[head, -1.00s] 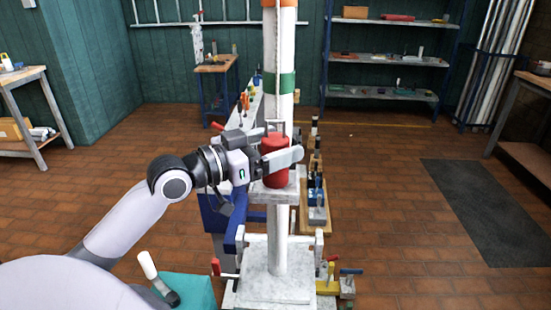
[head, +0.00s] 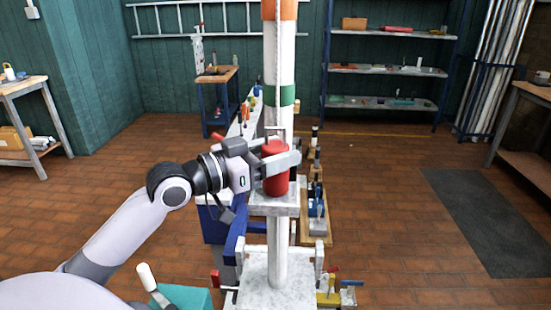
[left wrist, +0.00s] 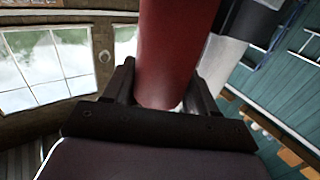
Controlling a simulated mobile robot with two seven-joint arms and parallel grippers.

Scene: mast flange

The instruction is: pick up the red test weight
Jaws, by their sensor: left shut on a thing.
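The red test weight (head: 276,182) is a red cylinder beside the white mast (head: 280,120), at the flange plate (head: 272,206) partway up it. My left gripper (head: 282,161) comes in from the left and is shut around the weight, its fingers across the upper part. In the left wrist view the red weight (left wrist: 170,50) stands between the two dark fingers of my left gripper (left wrist: 160,92). Whether the weight's bottom touches the plate or is just above it, I cannot tell. My right gripper is not in view.
A wooden rack with bottles and tools (head: 316,210) stands just right of the mast. A blue frame (head: 222,225) is left of it. A teal box (head: 185,297) is at the front left. Open brick floor lies right, with a dark mat (head: 480,215).

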